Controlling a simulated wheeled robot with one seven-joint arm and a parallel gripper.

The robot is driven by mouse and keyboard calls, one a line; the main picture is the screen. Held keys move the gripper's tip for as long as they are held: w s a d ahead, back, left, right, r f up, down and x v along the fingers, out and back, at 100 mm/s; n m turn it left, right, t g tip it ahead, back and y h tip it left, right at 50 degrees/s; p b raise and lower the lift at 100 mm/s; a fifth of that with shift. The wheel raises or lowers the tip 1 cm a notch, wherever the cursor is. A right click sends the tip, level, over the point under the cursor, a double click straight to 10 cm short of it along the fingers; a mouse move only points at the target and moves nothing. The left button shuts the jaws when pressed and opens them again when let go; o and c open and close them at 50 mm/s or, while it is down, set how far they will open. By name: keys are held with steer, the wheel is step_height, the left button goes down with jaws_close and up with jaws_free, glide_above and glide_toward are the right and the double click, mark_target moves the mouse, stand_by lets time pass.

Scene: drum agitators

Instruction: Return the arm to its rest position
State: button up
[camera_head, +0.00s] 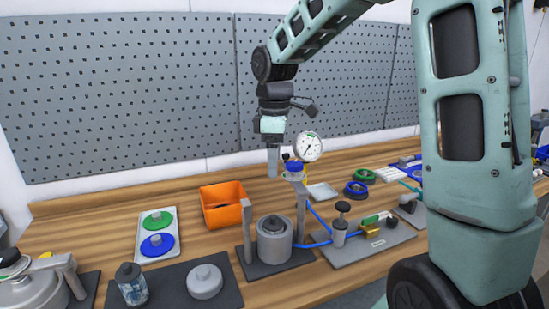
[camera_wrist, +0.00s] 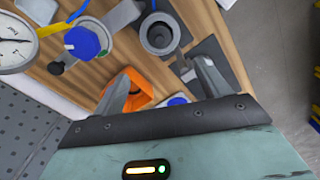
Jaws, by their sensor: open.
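My gripper (camera_head: 272,160) hangs from my raised arm above the middle of the workbench, pointing down. In the wrist view the two fingers (camera_wrist: 165,85) stand apart with nothing between them. In the head view it is above and behind a grey metal cylinder fixture (camera_head: 274,245), near a pressure gauge (camera_head: 308,147) with a blue knob (camera_head: 294,166) below it. The gauge also shows at the left edge of the wrist view (camera_wrist: 12,50). Parts of the fingers are hard to make out in the head view.
An orange bin (camera_head: 226,206) stands left of the fixture. A tray with green and blue discs (camera_head: 157,234) lies further left. A plate with a valve and blue hose (camera_head: 360,238) is to the right. A grey perforated panel (camera_head: 120,90) stands behind the bench.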

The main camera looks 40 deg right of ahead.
stand_by(0.5)
steer(key=s+a+f, duration=0.2)
steer(key=s+a, duration=0.2)
steer(key=a, duration=0.4)
steer(key=s+a+f, duration=0.1)
steer(key=s+a, duration=0.4)
steer(key=a, duration=0.4)
steer(key=s+a+f, duration=0.2)
steer(key=s+a, duration=0.1)
steer(key=s, duration=0.4)
steer(key=s+a+f+m, duration=0.1)
steer(key=s+a, duration=0.3)
steer(key=s, duration=0.4)
steer(key=shift+s+a+f+m+y, duration=0.2)
steer(key=shift+f+m+y, duration=0.1)
steer(key=shift+f, duration=0.55)
